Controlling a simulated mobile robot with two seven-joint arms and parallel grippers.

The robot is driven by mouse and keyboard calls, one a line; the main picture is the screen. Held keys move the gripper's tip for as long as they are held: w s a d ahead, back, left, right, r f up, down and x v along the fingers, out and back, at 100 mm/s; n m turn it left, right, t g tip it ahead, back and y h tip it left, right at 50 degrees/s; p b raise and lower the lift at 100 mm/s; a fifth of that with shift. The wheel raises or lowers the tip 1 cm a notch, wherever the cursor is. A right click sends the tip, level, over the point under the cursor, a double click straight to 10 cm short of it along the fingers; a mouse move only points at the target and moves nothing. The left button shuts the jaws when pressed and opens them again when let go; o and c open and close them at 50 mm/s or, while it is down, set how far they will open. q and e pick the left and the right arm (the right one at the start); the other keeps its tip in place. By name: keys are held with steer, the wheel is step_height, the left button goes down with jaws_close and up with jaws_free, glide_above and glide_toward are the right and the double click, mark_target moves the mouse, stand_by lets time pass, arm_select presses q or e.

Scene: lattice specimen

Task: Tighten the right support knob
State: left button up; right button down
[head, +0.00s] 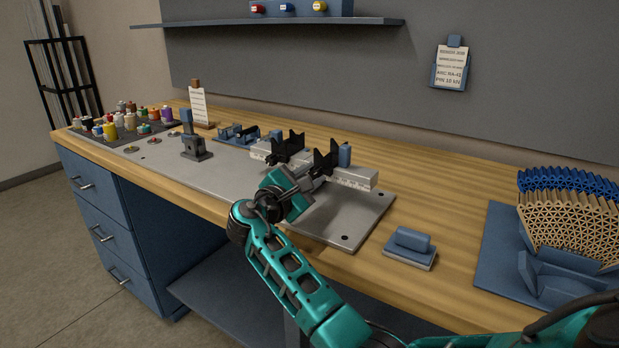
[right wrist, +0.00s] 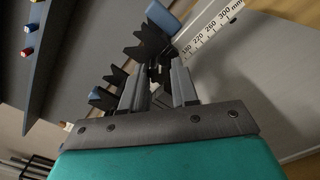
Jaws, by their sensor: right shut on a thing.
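The black support (right wrist: 150,42) rises just beyond the fingertips. The left support (head: 287,146) stands further left on the same rail. My left gripper is not in view.
The rail (head: 352,178) carries a millimetre scale (right wrist: 212,30) and lies on a grey metal plate (head: 345,222). A blue block on a pad (head: 410,243) and a blue tray (head: 497,235) with lattice specimens (head: 565,220) lie to the right. Small coloured items (head: 110,127) crowd the far left.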

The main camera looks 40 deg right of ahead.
stand_by(0.3)
steer(key=c, duration=0.8)
jaws_free()
steer(key=shift+c, duration=0.2)
steer(key=v, duration=1.3)
steer(key=shift+p, duration=0.35)
